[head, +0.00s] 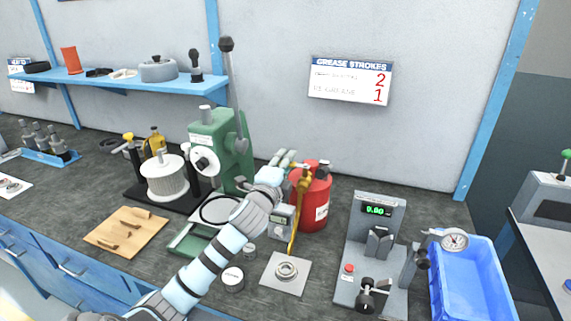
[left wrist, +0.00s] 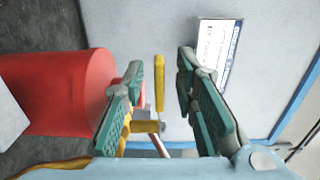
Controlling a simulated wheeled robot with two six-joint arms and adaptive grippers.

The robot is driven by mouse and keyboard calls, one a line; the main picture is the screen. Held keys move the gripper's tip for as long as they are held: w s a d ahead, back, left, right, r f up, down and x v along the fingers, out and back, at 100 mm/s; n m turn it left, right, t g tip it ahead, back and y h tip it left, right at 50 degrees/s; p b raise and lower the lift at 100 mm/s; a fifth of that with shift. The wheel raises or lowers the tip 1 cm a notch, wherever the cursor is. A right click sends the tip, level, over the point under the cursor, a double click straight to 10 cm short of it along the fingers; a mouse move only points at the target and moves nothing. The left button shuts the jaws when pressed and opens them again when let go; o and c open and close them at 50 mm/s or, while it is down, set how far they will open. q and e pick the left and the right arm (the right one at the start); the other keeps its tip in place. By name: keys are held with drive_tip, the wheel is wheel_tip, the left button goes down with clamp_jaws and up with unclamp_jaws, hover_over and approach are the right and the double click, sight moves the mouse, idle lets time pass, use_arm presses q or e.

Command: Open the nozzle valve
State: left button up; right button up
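A red canister (head: 314,205) stands on the bench with a yellow nozzle fitting (head: 303,182) and a yellow hose (head: 294,232) at its left side. In the left wrist view the canister (left wrist: 55,95) lies at the left. The yellow valve lever (left wrist: 159,82) and the yellow nozzle body (left wrist: 146,127) show in the gap between my fingers. My left gripper (head: 286,160) is beside the canister top; in the wrist view its teal-padded fingers (left wrist: 161,68) are open, one on each side of the lever, with no clear contact. My right gripper is not in view.
A green press (head: 212,145) stands behind my left arm. A metal plate with a ring (head: 272,282) lies in front of the canister. The wall is close behind.

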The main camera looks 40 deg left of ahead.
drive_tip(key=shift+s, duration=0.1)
use_arm(q)
drive_tip(key=shift+w+f, duration=0.1)
clamp_jaws()
